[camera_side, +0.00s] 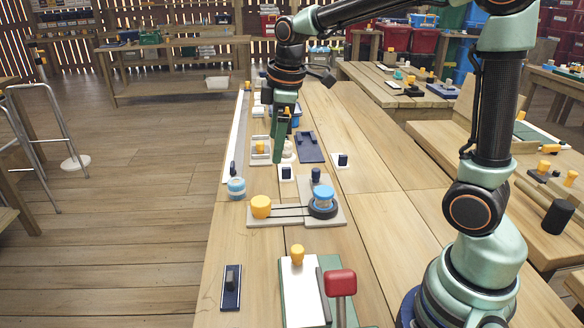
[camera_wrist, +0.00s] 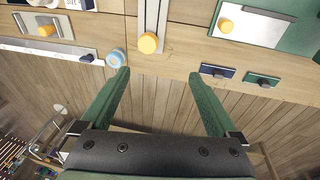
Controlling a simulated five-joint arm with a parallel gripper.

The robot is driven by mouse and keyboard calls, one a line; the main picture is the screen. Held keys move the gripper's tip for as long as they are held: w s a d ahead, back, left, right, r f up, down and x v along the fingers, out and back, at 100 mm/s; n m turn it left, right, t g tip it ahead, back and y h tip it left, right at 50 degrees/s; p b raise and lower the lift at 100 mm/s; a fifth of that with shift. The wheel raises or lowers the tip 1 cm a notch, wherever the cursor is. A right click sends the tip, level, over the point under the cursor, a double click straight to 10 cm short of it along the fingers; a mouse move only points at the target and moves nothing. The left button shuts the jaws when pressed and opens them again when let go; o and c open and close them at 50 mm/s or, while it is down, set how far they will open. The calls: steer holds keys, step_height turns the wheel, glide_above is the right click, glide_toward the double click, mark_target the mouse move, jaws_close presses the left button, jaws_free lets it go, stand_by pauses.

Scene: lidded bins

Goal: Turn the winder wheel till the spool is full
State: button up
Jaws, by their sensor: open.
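The winder has a tan-grey base plate (camera_side: 293,217) with a dark wheel topped by a blue cap (camera_side: 323,194) at its right end. A yellow round drum (camera_side: 261,206) stands at the left end, and dark cords run between the two. I cannot tell how full either is. In the wrist view the yellow drum (camera_wrist: 148,43) shows at the top, beyond my fingertips; the blue-capped wheel is out of that view. My gripper (camera_side: 281,153) points down, behind the winder in the side view. In the wrist view (camera_wrist: 158,76) it is open and empty.
A small blue round pot (camera_side: 236,188) stands left of the winder. A switch block (camera_side: 231,287) and a white-and-green board (camera_side: 300,290) with a yellow knob lie in front. A red-topped post (camera_side: 340,284) rises nearby. Several small fixtures stand behind the winder.

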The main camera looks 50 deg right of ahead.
mark_target(260, 201)
steer(key=w+d+f+n+g, duration=0.2)
steer(key=w+f+n, duration=0.55)
steer(key=f, duration=0.25)
steer(key=shift+m, duration=0.35)
steer(key=f, duration=1.1)
steer(key=shift+w+a+f, duration=0.2)
steer(key=shift+f, duration=0.15)
steer(key=c, duration=1.4)
